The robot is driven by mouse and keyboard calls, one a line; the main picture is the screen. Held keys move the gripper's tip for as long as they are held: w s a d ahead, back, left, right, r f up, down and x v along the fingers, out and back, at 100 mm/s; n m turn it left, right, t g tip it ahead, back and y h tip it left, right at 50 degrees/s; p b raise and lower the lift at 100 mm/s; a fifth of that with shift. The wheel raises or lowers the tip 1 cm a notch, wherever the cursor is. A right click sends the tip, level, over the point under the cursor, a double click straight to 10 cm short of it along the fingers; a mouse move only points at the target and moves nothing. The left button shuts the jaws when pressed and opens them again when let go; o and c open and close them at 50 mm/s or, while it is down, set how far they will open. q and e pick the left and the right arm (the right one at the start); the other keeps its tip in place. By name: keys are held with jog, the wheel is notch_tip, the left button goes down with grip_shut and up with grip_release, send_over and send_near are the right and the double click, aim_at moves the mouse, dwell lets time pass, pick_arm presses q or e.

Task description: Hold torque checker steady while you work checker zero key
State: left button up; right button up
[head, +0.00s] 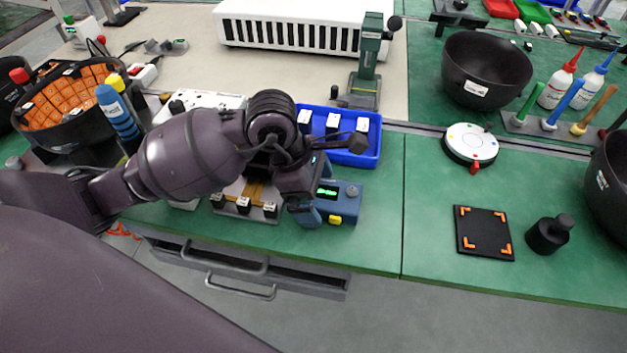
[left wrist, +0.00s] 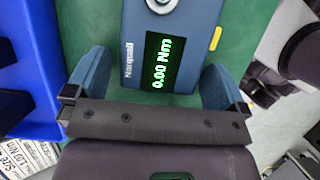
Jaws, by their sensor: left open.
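The torque checker (head: 341,203) is a blue box on the green bench top, with a lit green display, a grey round part on top and a yellow key (head: 335,219) at its front. My left gripper (head: 314,190) is at the checker's left end. In the left wrist view its blue fingers (left wrist: 155,75) are open, one on each side of the checker's near end, with green bench visible beside them. My right gripper is in neither view.
A blue bin (head: 367,152) stands close behind the checker. A board with black-topped posts (head: 243,204) is to its left, partly under my arm. Green bench to the right is clear up to a black mat (head: 484,233). A drawer handle (head: 240,288) is below the front edge.

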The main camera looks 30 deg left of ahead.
pick_arm(q)
jog(key=c, duration=1.1)
dwell(0.6)
